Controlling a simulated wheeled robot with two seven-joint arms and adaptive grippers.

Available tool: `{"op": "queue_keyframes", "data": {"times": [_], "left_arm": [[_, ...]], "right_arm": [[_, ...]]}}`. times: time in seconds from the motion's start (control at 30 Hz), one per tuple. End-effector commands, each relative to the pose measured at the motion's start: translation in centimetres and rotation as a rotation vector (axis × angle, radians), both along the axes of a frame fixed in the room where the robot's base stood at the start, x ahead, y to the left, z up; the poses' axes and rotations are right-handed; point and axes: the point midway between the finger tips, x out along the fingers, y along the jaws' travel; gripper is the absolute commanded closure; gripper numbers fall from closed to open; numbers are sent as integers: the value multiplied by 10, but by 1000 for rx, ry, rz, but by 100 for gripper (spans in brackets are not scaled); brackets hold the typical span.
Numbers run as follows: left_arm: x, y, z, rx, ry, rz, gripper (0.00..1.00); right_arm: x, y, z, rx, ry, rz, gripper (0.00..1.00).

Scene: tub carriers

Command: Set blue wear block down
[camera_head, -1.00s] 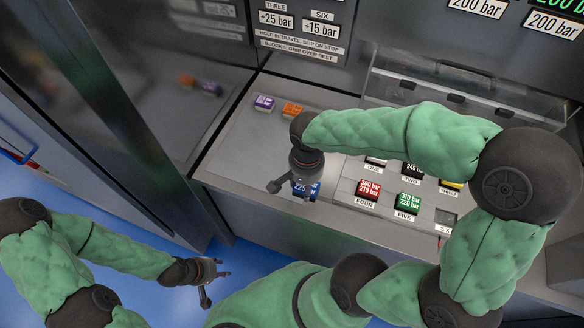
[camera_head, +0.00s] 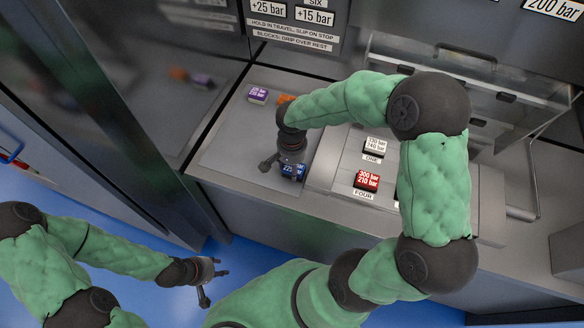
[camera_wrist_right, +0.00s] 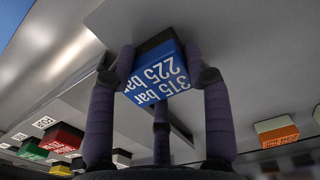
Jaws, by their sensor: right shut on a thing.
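The blue wear block (camera_head: 293,171), marked 315 bar and 225 bar, is in my right gripper (camera_head: 281,166) over the bare left part of the grey counter. In the right wrist view the blue block (camera_wrist_right: 158,74) sits between the dark fingers of my right gripper (camera_wrist_right: 165,78), its printed face toward the camera. I cannot tell whether the block touches the counter. My left gripper (camera_head: 212,283) is open and empty, low at the left over the blue floor, far from the block.
A purple block (camera_head: 257,95) and an orange block (camera_head: 284,99), partly hidden by my right arm, lie behind on the counter (camera_head: 235,150). A white block (camera_head: 375,146) and a red block (camera_head: 367,180) sit in the raised carrier (camera_head: 335,170) to the right.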

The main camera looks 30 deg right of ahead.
Motion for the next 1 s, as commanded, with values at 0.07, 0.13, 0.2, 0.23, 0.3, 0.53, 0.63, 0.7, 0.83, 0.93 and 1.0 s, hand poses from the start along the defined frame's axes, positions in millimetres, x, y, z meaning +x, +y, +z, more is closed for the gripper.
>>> {"op": "queue_keyframes", "data": {"times": [0.07, 0.13, 0.2, 0.23, 0.3, 0.53, 0.63, 0.7, 0.83, 0.93, 1.0], "left_arm": [[0, 0, -3, 0, 0, 0, 60], [0, 0, -2, 0, 0, 0, 60], [0, 0, -1, 0, 0, 0, 60], [0, 0, -1, 0, 0, 0, 60], [0, 0, -2, 0, 0, 0, 60], [0, 0, -5, 0, 0, 0, 60], [0, 0, -5, 0, 0, 0, 60], [0, 0, -5, 0, 0, 0, 60], [0, 0, -5, 0, 0, 0, 60], [0, 0, -3, 0, 0, 0, 60], [0, 0, 1, 0, 0, 0, 60]], "right_arm": [[1, -1, -5, -1, -2, -1, 85], [1, -1, -4, -1, -3, -1, 85], [1, -1, -4, -1, -3, -1, 85], [1, 0, -4, -1, -3, -1, 85], [1, -1, -4, 0, -3, -1, 85], [1, 0, -8, 0, -3, -1, 26], [1, 0, -7, 0, -3, -1, 26], [1, 0, -7, 0, -3, -1, 26], [1, 0, -7, 0, -3, -1, 26], [1, 0, -5, 0, -3, -1, 26], [1, 0, -1, 0, -3, -2, 26]]}}
